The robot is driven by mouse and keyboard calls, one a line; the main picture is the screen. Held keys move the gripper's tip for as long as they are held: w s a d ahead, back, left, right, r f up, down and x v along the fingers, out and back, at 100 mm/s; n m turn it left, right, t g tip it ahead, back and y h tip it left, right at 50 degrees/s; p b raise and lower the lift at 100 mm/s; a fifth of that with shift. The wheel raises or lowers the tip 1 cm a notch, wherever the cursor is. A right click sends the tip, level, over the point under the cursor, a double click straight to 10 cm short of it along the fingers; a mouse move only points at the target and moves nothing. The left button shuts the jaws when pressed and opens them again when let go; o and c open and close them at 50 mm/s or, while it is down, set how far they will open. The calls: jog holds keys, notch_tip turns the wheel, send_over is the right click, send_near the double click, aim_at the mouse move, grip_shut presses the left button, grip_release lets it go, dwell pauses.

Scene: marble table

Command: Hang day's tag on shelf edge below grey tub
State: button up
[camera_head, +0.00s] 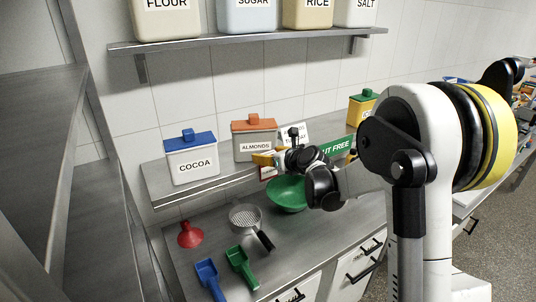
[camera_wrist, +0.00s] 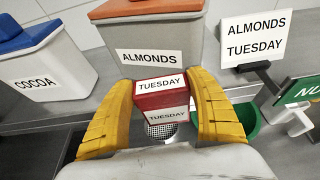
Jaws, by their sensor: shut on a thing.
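My gripper (camera_wrist: 163,90) is shut on a red-framed tag (camera_wrist: 160,101) whose white faces read TUESDAY. In the head view my gripper (camera_head: 264,160) is at the shelf front, by the tub labelled ALMONDS. That tub (camera_head: 253,146) is pale grey with an orange lid and stands on the lower shelf. In the wrist view the tub (camera_wrist: 157,60) is just behind the tag. A white sign (camera_wrist: 254,38) beside it reads ALMONDS TUESDAY. The shelf edge (camera_head: 205,187) runs below the tubs. Whether the tag touches the edge, I cannot tell.
A tub labelled COCOA (camera_head: 192,165) with a blue lid stands left of the almonds. A green NUT FREE sign (camera_head: 338,147) is to the right. Below are a green bowl (camera_head: 289,195), a sieve (camera_head: 245,215), scoops (camera_head: 210,278) and a red funnel (camera_head: 190,236).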

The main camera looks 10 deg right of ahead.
jog(key=shift+f, duration=0.25)
jog(key=o, duration=1.1)
jog(key=shift+c, duration=0.2)
jog(key=v, duration=1.2)
jog(key=shift+r, duration=0.1)
